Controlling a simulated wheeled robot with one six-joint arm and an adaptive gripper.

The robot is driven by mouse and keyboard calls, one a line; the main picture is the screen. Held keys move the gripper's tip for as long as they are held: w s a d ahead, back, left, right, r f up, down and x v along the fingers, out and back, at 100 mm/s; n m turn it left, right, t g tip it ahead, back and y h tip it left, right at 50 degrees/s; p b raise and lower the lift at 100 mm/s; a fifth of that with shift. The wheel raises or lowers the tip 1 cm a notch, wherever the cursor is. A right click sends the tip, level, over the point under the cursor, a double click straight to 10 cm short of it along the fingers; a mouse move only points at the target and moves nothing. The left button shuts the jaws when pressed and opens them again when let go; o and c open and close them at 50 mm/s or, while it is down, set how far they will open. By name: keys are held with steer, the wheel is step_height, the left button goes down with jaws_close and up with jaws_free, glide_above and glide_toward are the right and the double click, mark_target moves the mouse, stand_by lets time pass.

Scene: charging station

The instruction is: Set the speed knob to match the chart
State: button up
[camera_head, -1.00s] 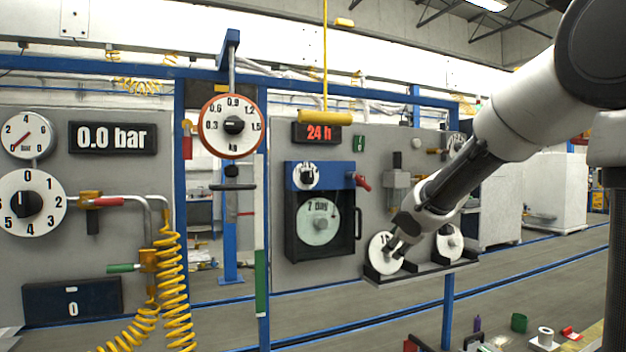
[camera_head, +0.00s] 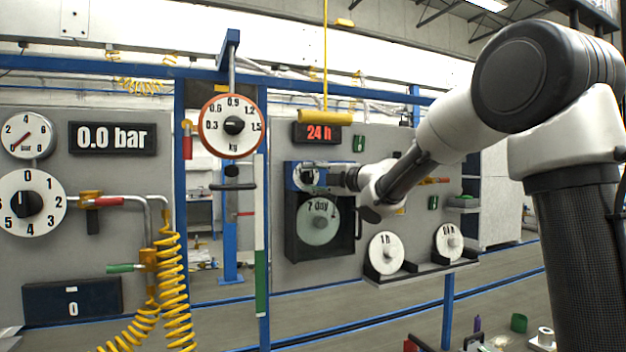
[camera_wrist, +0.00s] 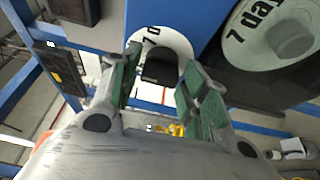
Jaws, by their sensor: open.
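The speed knob (camera_wrist: 160,67) is black on a white dial (camera_wrist: 153,38), on the blue top part (camera_head: 291,181) of the chart recorder. In the wrist view part of a "7 d" marking shows on the dial. The chart (camera_head: 319,222) is a white disc marked "7 day" inside the dark recorder case; its edge also shows in the wrist view (camera_wrist: 262,48). My gripper (camera_head: 322,176) is open in front of the dial. In the wrist view its green-padded fingers (camera_wrist: 163,82) are on either side of the knob; I cannot tell whether they touch it.
Two more discs, "1 h" (camera_head: 385,252) and another (camera_head: 449,243), stand on a dark shelf (camera_head: 425,271) to the lower right. A red "24 h" display (camera_head: 317,133) is above the recorder. The recorder's case handle (camera_head: 358,224) sticks out on the right.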

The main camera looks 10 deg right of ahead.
steer(key=shift+w+a, duration=0.15)
steer(key=shift+w, duration=0.05)
steer(key=shift+c, duration=0.2)
steer(key=c, duration=0.7)
steer(key=shift+f+m, duration=0.1)
steer(key=shift+m, duration=0.3)
steer(key=m+t, duration=0.1)
steer(key=m, duration=0.2)
steer(key=m+t, duration=0.1)
steer(key=m, duration=0.1)
steer(key=shift+f+m+t+y, duration=0.15)
steer(key=shift+m+t+y, duration=0.15)
steer(key=shift+m+y, duration=0.1)
steer(key=m+t+h, duration=0.1)
steer(key=m, duration=0.2)
steer(key=m+t+h, duration=0.1)
steer(key=m, duration=0.3)
steer(key=shift+a+t, duration=0.1)
steer(key=shift+t, duration=0.2)
steer(key=shift+f+m, duration=0.1)
steer(key=shift+m, duration=0.2)
